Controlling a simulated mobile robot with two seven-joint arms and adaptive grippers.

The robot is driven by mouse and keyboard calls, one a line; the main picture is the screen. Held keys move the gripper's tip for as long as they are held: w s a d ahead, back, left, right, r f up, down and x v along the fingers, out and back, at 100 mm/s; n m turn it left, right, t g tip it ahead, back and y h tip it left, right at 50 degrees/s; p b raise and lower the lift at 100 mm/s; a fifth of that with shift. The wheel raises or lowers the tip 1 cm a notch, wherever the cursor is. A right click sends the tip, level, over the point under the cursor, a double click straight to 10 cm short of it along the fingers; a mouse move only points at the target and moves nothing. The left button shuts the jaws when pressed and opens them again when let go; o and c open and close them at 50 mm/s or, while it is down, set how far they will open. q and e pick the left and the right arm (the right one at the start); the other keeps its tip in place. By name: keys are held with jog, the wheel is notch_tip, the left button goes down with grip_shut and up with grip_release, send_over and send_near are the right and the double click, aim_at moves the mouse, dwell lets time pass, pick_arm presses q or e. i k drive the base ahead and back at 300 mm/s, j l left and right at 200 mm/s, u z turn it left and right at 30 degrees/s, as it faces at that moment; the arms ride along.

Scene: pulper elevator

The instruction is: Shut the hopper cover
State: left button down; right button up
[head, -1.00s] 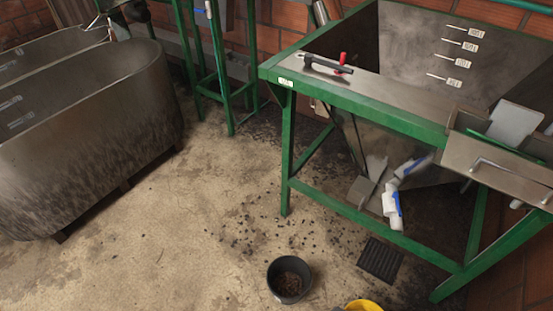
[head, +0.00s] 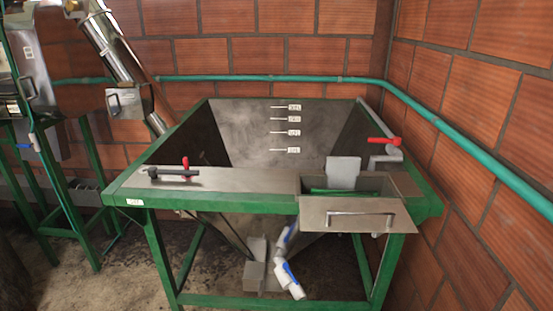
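The steel hopper (head: 262,112) is set in a green frame (head: 245,203). Its wide top is open. At its front right is a small open steel box (head: 405,184) with a green piece (head: 340,192) inside. A flat steel cover with a bar handle (head: 355,216) sticks out at the front of this box, over the frame's front edge, and leaves the box uncovered. I take this plate to be the cover. A pale upright plate (head: 343,172) stands at the box. Neither of my grippers is in view.
A black bar with a red lever (head: 185,170) lies on the left front plate. A red-handled valve (head: 384,141) is at the right. White and blue pipework (head: 288,272) hangs below. Brick walls close off the back and right. Other machinery (head: 75,75) stands left.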

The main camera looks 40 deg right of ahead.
aim_at(329, 214)
jog(key=z, duration=1.65)
jog(key=i+j+u, duration=0.1)
jog(key=j+u, duration=0.15)
